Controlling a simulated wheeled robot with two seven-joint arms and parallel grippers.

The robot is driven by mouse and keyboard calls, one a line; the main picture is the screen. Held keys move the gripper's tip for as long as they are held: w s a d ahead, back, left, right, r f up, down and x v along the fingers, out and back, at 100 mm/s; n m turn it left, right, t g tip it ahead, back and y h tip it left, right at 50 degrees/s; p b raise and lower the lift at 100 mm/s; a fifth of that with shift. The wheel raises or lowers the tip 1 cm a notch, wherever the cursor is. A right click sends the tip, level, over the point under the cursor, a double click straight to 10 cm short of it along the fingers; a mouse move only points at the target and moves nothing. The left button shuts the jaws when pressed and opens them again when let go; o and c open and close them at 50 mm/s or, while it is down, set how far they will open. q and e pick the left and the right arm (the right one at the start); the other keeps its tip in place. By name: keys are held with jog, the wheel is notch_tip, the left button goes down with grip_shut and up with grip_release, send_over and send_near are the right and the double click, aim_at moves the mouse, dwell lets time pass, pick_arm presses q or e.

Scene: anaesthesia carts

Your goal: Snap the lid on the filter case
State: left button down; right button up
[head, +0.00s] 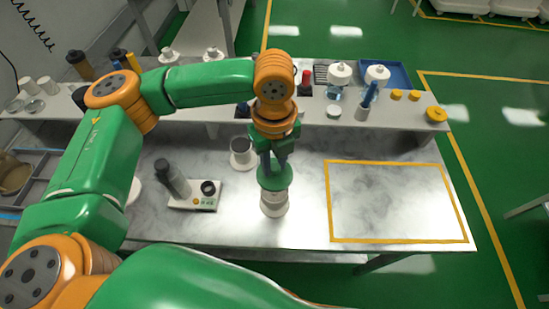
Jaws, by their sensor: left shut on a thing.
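The filter case (274,203) is a pale round canister standing upright near the front edge of the table. A green round lid (275,180) is directly over its top, and I cannot tell whether it is fully seated or slightly raised. My left gripper (273,163) points down from above and is shut on the lid. The gripper and lid hide the top of the case. My right gripper is not in view.
A scale-like device (205,201) with a grey cylinder (172,178) is to the left. A yellow-framed area (328,200) on the right is empty. Bottles and a blue tray (399,77) fill the back shelf.

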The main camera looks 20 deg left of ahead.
aim_at(274, 177)
pick_arm(q)
jog(key=shift+f+b, duration=0.45)
jog(key=shift+f, duration=0.1)
jog(key=shift+f+b, duration=0.3)
jog(key=shift+f, duration=0.3)
jog(key=shift+f+b, duration=0.8)
jog(key=shift+f, duration=1.4)
jog(key=shift+p, duration=0.7)
jog(key=shift+f, duration=0.55)
jog(key=c, duration=0.6)
grip_release()
jog(key=shift+o, duration=0.2)
